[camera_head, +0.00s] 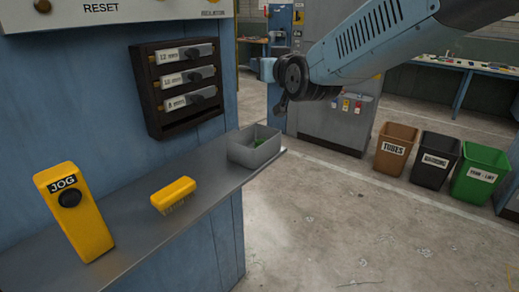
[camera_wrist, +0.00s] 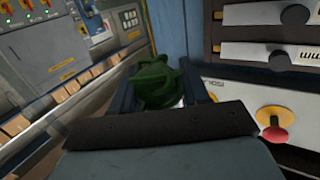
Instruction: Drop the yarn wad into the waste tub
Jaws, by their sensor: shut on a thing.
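In the wrist view, a dark green, knotted lump, seemingly the yarn wad (camera_wrist: 156,86), sits between the two dark blue fingers of my gripper (camera_wrist: 160,92). My gripper is shut on it. In the head view my gripper (camera_head: 284,104) hangs in the air above and slightly right of a small grey open tub (camera_head: 243,155) at the ledge's right end. This may be the waste tub. Something green shows inside it. In the head view I cannot clearly make out the wad at my gripper.
On the metal ledge (camera_head: 215,183) lie a yellow brush (camera_head: 174,192) and a yellow JOG box (camera_head: 75,215). A dark rack (camera_head: 177,85) hangs on the blue wall. Brown (camera_head: 394,150), black (camera_head: 435,160) and green (camera_head: 481,174) labelled bins stand on the floor at right.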

